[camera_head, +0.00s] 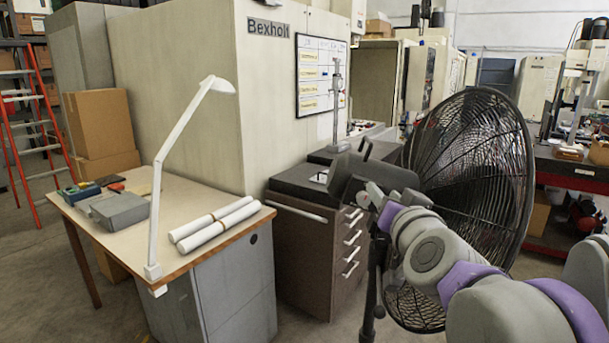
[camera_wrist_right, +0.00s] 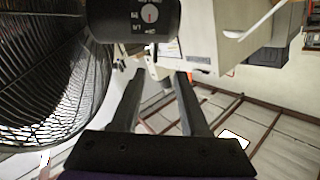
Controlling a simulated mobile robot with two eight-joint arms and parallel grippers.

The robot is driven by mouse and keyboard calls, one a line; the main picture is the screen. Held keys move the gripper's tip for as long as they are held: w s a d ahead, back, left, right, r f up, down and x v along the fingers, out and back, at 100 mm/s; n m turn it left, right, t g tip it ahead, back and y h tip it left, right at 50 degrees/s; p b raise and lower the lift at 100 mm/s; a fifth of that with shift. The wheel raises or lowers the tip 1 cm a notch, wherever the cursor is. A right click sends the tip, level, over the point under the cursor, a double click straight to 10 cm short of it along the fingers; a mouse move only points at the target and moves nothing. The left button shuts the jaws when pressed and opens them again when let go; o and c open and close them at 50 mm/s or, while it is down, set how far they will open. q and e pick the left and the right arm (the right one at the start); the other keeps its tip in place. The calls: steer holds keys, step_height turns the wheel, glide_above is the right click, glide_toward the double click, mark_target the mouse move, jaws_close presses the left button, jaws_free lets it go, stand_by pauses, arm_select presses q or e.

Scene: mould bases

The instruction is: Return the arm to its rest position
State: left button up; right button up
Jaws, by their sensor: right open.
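My right arm reaches in from the lower right in the head view. Its dark gripper (camera_head: 350,150) is held up in front of the dark-topped drawer cabinet, beside the large black fan. In the right wrist view the two fingers (camera_wrist_right: 158,76) stand apart with nothing between them. My left arm and gripper are not in view.
The black fan (camera_head: 470,165) stands close to my right arm; its cage (camera_wrist_right: 45,75) fills the left of the wrist view. A dark box with a dial (camera_wrist_right: 150,14) is ahead of the fingers. The drawer cabinet (camera_head: 300,250) and wooden desk (camera_head: 225,195) stand left.

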steer(key=s+a+f+n+g+y, duration=0.1)
steer(key=s+f+g, duration=0.1)
steer(key=f, duration=0.7)
steer(key=s+a+f+n+g+y, duration=0.1)
steer(key=s+f+n+g, duration=0.1)
steer(key=f, duration=0.6)
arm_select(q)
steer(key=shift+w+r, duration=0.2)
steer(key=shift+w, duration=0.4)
arm_select(e)
steer(key=s+d+f+g+h, duration=0.1)
steer(key=s+f+g, duration=0.3)
steer(key=s+f, duration=0.6)
steer(key=s+d+f+g+h, duration=0.1)
steer(key=s+d+f+g, duration=0.2)
steer(key=s+f, duration=0.8)
step_height(320, 180, down, 7)
steer(key=shift+d+r+n+g+h, duration=0.1)
steer(key=shift+d+n+g+h, duration=0.25)
steer(key=shift+d, duration=0.4)
steer(key=shift+o, duration=0.2)
steer(key=shift+w, duration=0.1)
